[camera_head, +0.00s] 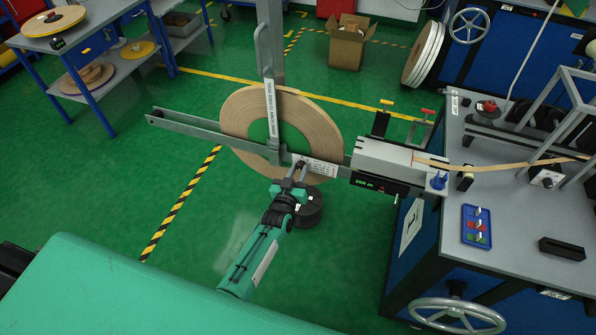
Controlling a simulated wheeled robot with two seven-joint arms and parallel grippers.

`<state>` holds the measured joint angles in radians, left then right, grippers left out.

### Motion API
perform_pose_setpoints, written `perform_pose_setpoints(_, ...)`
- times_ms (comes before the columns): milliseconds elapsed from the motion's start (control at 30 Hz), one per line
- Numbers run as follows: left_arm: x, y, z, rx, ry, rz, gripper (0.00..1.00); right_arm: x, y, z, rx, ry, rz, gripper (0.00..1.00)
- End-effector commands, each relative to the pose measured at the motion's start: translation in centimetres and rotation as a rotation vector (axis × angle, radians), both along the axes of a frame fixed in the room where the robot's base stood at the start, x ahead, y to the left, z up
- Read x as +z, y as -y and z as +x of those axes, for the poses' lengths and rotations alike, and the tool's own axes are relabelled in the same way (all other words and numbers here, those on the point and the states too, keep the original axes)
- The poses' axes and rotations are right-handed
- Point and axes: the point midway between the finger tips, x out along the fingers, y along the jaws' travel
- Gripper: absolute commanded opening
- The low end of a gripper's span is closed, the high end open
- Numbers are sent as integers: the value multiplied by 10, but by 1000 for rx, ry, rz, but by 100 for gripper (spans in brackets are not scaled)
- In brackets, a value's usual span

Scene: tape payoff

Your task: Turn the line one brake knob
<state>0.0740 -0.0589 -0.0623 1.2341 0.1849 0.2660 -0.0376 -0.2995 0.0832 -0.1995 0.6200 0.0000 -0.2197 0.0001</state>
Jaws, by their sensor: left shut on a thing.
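A large tan tape reel (240,125) stands upright on a grey bar (190,127) with a post in front of it. A small grey knob (301,165), apparently the line one brake knob, sits low on the bar beside a white label (318,166). My left gripper (294,178) reaches up from below and is shut on this knob, whose grip end is largely hidden by the fingers. My right gripper is not in view.
A grey and black box (392,165) carries the bar's right end beside a worktable (520,232) with a blue tray (476,226) and a handwheel (458,315). Green floor is clear at left.

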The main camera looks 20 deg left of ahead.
Motion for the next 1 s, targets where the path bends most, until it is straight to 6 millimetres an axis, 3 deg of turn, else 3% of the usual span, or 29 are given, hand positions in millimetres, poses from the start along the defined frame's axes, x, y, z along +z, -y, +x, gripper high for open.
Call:
perform_pose_setpoints(600, -2, 1, -1, -1, -3, 38, 2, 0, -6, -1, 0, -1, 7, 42)
perform_pose_setpoints(633, -2, 1, -1, -1, -3, 38, 31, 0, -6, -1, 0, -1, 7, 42)
perform_pose_setpoints(700, -2, 1, -1, -1, -2, 38, 44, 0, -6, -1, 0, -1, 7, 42)
perform_pose_setpoints(1000, -1, 0, -1, 0, 0, 38, 47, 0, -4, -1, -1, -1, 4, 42)
